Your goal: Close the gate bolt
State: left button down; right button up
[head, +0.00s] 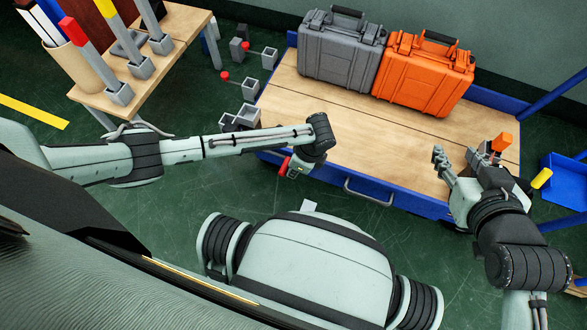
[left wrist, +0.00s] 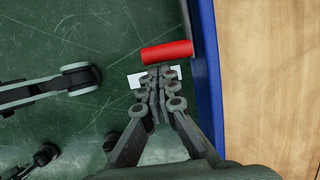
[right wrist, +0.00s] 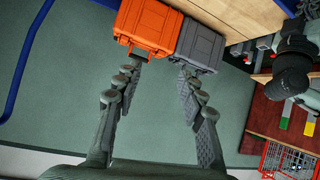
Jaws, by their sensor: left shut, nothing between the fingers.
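A red cylindrical handle (left wrist: 167,52) with a white plate (left wrist: 140,78) by it shows in the left wrist view beside the cart's blue edge. The red handle also shows in the head view (head: 284,165). I take it for the bolt's handle, but the bolt itself is not clear. My left gripper (left wrist: 158,72) is shut and empty, its tips just short of the handle or touching it; I cannot tell which. In the head view the left gripper (head: 291,172) points down. My right gripper (head: 470,160) is open and empty by the cart's right side.
A blue cart with a wooden top (head: 350,140) carries a grey case (head: 340,50) and an orange case (head: 424,75). A silver handle (head: 370,192) is on its near side. A wooden bench (head: 175,50) stands at the upper left. Green floor (head: 250,185) is bare nearby.

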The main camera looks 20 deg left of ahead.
pick_arm(q)
jog(key=a+p, duration=0.3)
jog(key=a, duration=0.3)
jog(key=shift+p, duration=0.35)
pick_arm(e)
jog(key=s+d+f+m+g+h, duration=0.1)
jog(key=s+d+f+g+h, duration=0.2)
jog(key=s+d+f+g, duration=0.4)
jog(key=s+d+f, duration=0.1)
jog(key=s+d, duration=0.2)
jog(key=s, duration=0.1)
jog(key=shift+s+d+f+m+g+h, duration=0.2)
jog(key=shift+d+m+g+h, duration=0.1)
jog(key=shift+g, duration=0.1)
pick_arm(q)
jog(key=shift+w+a, duration=0.1)
